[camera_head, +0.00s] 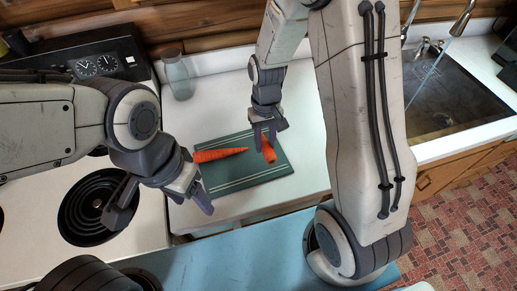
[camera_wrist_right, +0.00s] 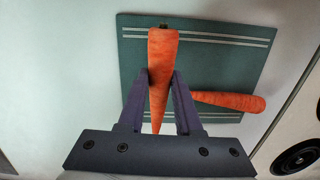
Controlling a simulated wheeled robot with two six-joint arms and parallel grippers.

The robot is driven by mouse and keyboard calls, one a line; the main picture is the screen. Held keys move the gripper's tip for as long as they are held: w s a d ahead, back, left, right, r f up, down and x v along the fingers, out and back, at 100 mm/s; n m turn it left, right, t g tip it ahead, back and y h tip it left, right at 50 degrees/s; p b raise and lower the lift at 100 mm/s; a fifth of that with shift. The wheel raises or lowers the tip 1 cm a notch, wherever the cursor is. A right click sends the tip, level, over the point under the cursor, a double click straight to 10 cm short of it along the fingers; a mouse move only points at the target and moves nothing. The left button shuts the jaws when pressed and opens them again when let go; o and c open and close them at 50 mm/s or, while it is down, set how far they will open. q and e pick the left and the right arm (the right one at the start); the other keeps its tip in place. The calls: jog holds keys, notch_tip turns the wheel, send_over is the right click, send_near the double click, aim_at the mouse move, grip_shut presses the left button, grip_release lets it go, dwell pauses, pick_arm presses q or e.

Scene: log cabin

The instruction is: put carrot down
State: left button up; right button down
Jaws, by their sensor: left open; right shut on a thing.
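My right gripper (camera_head: 266,127) is shut on an orange carrot (camera_head: 268,152), which it holds over the green cutting board (camera_head: 240,180). In the right wrist view the carrot (camera_wrist_right: 161,60) sits between the two fingers (camera_wrist_right: 161,80), its thick end toward the top of the picture. I cannot tell whether it touches the board. A second carrot (camera_head: 220,154) lies on the board, and it also shows in the right wrist view (camera_wrist_right: 230,101). My left gripper (camera_head: 165,205) is open and empty, left of the board near the stove.
The board lies on a white counter (camera_head: 215,112). A glass bottle (camera_head: 178,77) stands behind it. A stove with a coil burner (camera_head: 95,207) is at left and a dark sink (camera_head: 450,95) at right. Clear counter surrounds the board's back side.

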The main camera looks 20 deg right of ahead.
aim_at(260, 158)
jog(key=shift+w+a+f, duration=0.1)
jog(key=shift+a+f, duration=0.35)
jog(key=shift+a, duration=0.2)
notch_tip(260, 158, down, 4)
jog(key=shift+r+p, duration=0.1)
jog(key=shift+p, duration=0.4)
